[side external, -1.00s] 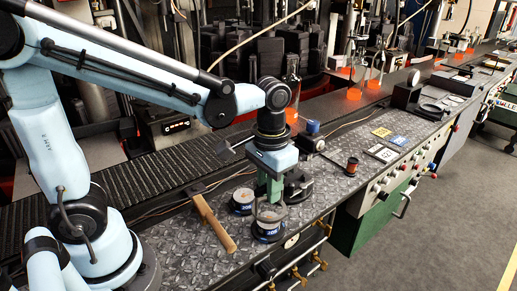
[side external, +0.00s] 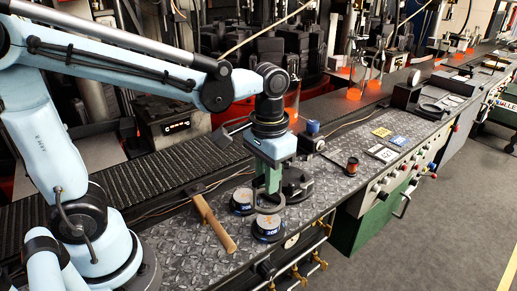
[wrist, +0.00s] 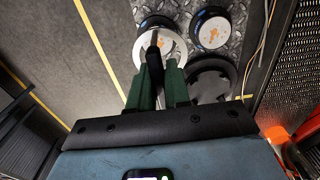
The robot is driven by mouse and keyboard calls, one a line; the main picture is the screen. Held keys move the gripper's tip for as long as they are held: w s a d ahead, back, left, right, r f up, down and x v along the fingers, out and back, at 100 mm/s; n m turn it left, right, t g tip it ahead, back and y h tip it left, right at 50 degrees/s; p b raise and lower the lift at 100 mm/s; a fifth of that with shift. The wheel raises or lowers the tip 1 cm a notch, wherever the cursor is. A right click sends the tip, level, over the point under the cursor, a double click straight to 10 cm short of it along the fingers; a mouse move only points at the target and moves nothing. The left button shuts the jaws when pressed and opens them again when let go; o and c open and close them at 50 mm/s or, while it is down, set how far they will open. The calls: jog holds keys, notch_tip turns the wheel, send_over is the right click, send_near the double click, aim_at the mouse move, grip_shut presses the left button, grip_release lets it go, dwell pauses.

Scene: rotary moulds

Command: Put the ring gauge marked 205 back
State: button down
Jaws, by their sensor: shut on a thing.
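My gripper (side external: 271,190) is shut on a dark ring gauge (side external: 268,208), which hangs below the green fingers. In the wrist view, my gripper (wrist: 158,75) has a dark part of the ring (wrist: 154,55) between its fingers. The ring is over the front round stand (side external: 267,231), which has a pale top and a blue label; a gap seems to show between them. A similar stand (side external: 242,203) is behind it to the left. Label numbers are too small to read surely, and no marking on the held ring is legible.
A wooden-handled hammer (side external: 214,222) lies left of the stands. A dark round piece (side external: 297,184) sits close behind my gripper. A copper-coloured spool (side external: 352,164) and small plates (side external: 381,153) lie to the right. The patterned bench top is clear at front left.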

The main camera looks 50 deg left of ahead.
jog(key=s+a+r, duration=0.2)
jog(key=a, duration=0.5)
jog(key=shift+w+a+f, duration=0.25)
jog(key=shift+a+f, duration=1.5)
jog(key=shift+a, duration=0.2)
jog(key=shift+w+a+f, duration=0.25)
jog(key=shift+a+f, duration=1.55)
jog(key=shift+a, duration=0.15)
jog(key=shift+w+a+f, duration=0.25)
jog(key=shift+a+f, duration=1.5)
jog(key=shift+a, duration=0.2)
jog(key=shift+f, duration=0.15)
jog(key=c, duration=1.1)
grip_release()
